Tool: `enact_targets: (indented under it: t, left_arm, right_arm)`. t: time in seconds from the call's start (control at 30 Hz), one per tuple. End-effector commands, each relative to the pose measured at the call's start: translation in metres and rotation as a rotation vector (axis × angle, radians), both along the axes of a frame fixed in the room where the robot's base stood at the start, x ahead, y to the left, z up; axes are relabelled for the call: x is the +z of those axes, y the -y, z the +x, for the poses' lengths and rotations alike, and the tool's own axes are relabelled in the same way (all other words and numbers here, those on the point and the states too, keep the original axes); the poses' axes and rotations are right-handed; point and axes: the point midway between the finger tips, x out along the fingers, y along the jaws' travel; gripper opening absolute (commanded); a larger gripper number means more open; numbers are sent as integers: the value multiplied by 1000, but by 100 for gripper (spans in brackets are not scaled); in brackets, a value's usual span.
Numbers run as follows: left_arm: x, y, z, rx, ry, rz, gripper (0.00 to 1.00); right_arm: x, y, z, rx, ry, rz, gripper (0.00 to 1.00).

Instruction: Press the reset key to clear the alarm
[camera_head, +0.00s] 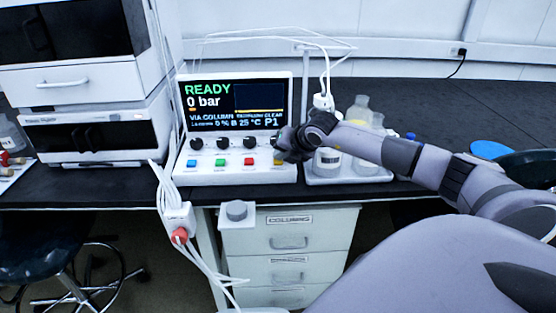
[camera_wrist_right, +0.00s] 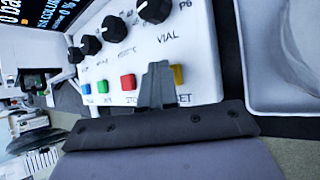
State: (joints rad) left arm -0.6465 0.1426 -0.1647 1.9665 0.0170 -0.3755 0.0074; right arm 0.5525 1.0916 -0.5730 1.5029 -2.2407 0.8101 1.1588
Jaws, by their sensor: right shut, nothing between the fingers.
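The control box (camera_head: 236,176) stands on the dark bench, and its screen (camera_head: 233,105) reads "READY" and "0 bar". Its row of keys is blue, green, red (camera_head: 249,162) and yellow (camera_head: 278,162). In the right wrist view the yellow key (camera_wrist_right: 178,75) has a partly hidden label ending in "ET", and the red key (camera_wrist_right: 128,82) is left of it. My right gripper (camera_wrist_right: 158,83) is shut and empty, its tip over the panel between these two keys, overlapping the yellow one's left side. Contact cannot be told. In the head view my right gripper (camera_head: 288,150) is just above the yellow key. My left gripper is not in view.
Black knobs (camera_head: 222,143) line the panel above the keys. A white tray (camera_head: 345,174) with bottles stands right of the box, under my right arm. Stacked instrument modules (camera_head: 85,83) stand at left. White cables and a power strip (camera_head: 179,218) hang at the bench's front edge.

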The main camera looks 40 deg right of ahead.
Motion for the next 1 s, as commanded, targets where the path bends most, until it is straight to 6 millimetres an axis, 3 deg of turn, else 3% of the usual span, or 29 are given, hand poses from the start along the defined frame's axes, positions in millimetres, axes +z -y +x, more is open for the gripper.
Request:
enact_targets:
  t: [1.0]
  left_arm:
    - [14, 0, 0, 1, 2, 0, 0]
  right_arm:
    - [25, 0, 0, 0, 0, 0, 0]
